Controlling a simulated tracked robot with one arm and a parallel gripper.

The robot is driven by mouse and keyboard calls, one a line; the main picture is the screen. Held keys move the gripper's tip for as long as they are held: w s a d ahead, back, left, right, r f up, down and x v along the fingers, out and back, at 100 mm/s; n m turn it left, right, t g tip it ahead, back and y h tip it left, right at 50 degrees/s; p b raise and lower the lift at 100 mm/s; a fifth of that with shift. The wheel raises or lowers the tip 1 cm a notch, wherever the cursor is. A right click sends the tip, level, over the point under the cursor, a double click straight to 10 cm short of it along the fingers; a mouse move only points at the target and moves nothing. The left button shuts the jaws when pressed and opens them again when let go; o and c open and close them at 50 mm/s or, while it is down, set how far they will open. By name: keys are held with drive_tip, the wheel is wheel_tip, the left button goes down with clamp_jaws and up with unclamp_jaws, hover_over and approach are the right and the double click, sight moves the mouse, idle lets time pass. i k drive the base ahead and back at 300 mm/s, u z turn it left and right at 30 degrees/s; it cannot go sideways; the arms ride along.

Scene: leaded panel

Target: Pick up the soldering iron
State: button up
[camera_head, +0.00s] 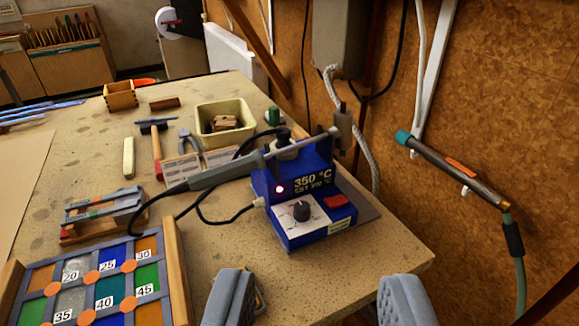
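The soldering iron (213,174) has a dark grey handle and a thin metal shaft pointing up and to the right. It rests across the blue soldering station (316,228), its shaft by the holder at the top. A black cable loops from its handle end to the left and back to the station. The station has a lit red lamp, a black knob and a red switch. My gripper (318,308) is open at the bottom edge, its two grey fingers wide apart with nothing between them. It is nearer to me than the station and apart from the iron.
A leaded glass panel (175,268) in a wooden frame lies at lower left. A corkboard wall (500,75) with a hanging torch-like tool (452,170) bounds the right.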

sight(342, 129)
drive_tip(key=z, duration=0.4)
drive_tip(key=k, duration=0.1)
drive_tip(key=u, duration=0.4)
drive_tip(key=i, duration=0.95)
drive_tip(key=z, duration=0.7)
